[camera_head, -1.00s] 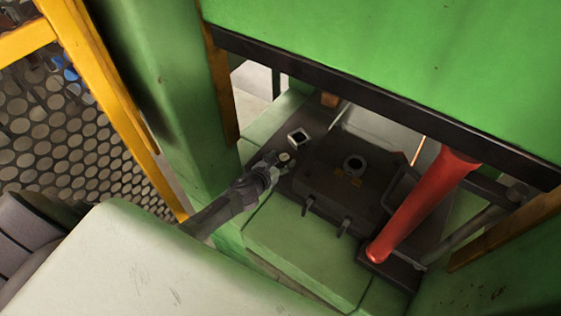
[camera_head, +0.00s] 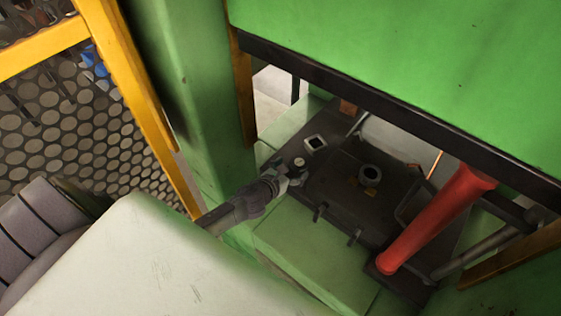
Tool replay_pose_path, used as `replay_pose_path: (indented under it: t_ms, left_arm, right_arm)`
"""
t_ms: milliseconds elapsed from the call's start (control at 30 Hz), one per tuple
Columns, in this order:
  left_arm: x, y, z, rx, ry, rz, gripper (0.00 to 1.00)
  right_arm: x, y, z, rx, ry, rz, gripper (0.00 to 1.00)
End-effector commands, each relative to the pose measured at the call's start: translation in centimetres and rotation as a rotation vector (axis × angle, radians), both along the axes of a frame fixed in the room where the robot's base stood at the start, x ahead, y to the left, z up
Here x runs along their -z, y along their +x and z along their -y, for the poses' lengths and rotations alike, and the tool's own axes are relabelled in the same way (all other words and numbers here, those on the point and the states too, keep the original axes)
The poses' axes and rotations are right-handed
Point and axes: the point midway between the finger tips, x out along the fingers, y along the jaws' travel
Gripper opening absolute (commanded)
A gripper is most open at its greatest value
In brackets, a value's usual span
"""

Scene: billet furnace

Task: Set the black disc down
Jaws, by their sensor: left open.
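My right gripper is not in view.
A red cylinder (camera_head: 435,222) slants at the right of the block. A square socket (camera_head: 315,143) and a small pale round knob (camera_head: 300,162) are close to my left gripper. A green column (camera_head: 185,90) and yellow frame (camera_head: 125,70) stand left. The black press edge (camera_head: 390,110) crosses above.

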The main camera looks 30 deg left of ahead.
Motion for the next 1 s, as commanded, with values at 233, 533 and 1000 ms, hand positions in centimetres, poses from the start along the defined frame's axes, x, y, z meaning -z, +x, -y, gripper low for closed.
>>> replay_pose_path:
  t_ms: [233,533,1000]
  left_arm:
    - [-2.1,-5.2,-0.4,0.002,0.002,-0.002,0.88]
    - [-3.4,-8.1,-0.5,0.0,0.001,0.0,0.88]
    - [-3.5,-8.3,-0.5,0.0,0.0,0.001,0.88]
  right_arm:
    - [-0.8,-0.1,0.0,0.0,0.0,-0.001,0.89]
    - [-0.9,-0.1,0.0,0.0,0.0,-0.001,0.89]
    - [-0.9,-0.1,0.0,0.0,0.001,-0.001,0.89]
